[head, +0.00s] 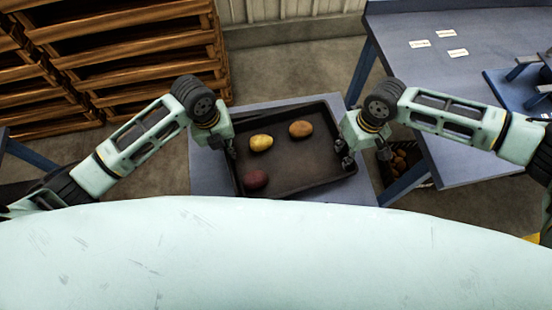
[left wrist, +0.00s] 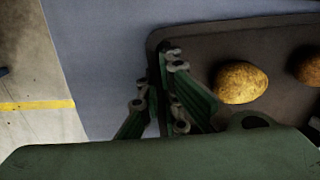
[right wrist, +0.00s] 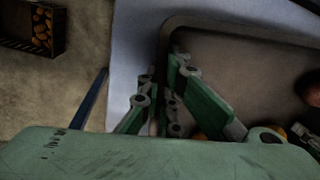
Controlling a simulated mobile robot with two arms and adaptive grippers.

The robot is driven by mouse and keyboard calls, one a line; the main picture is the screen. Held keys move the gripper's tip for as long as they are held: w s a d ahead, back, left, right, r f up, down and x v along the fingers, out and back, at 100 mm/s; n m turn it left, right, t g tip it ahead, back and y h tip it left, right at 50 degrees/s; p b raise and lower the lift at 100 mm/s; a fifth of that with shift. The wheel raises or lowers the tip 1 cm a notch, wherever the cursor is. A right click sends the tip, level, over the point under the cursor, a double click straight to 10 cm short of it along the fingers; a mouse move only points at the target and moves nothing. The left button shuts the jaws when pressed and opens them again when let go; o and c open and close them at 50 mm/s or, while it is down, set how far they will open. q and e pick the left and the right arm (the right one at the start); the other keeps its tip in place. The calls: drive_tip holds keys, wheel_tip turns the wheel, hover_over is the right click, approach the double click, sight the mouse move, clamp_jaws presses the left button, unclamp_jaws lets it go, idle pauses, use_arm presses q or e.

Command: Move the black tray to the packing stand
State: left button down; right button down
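The black tray (head: 303,183) is over a small grey-blue stand (head: 210,178) in the middle of the head view. It holds a yellow potato (head: 261,142), an orange-brown potato (head: 300,129) and a dark red potato (head: 256,179). My left gripper (head: 231,150) is at the tray's left wall, and my right gripper (head: 347,160) is at its right wall. In both wrist views the fingers straddle the tray wall and look closed on it. I cannot tell whether the tray touches the stand. No label shows which surface is the packing stand.
A larger grey-blue table (head: 400,60) with several white labels stands at the right. Wooden pallets (head: 130,55) are stacked at the back left. A dark crate of potatoes (right wrist: 30,28) is on the floor right of the stand. Concrete floor shows behind the tray.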

use_arm(q)
drive_tip(key=c, duration=2.2)
unclamp_jaws()
drive_tip(key=shift+a+f, duration=0.15)
drive_tip(key=shift+a, duration=0.05)
use_arm(e)
drive_tip(key=c, duration=2.2)
unclamp_jaws()
drive_tip(key=shift+d+f, duration=0.15)
drive_tip(key=shift+d, duration=0.1)
use_arm(q)
drive_tip(key=shift+o, duration=1.1)
drive_tip(key=shift+d, duration=0.1)
use_arm(e)
drive_tip(key=shift+o, duration=1.1)
drive_tip(key=shift+a, duration=0.15)
drive_tip(key=shift+r, duration=0.25)
use_arm(q)
wheel_tip(320, 180, up, 12)
drive_tip(key=a, duration=0.1)
drive_tip(key=shift+s+a, duration=0.15)
drive_tip(key=shift+s, duration=0.1)
use_arm(e)
wheel_tip(320, 180, up, 12)
drive_tip(key=d, duration=0.1)
drive_tip(key=shift+w+f, duration=0.25)
drive_tip(key=shift+w, duration=0.05)
drive_tip(key=shift+d, duration=0.1)
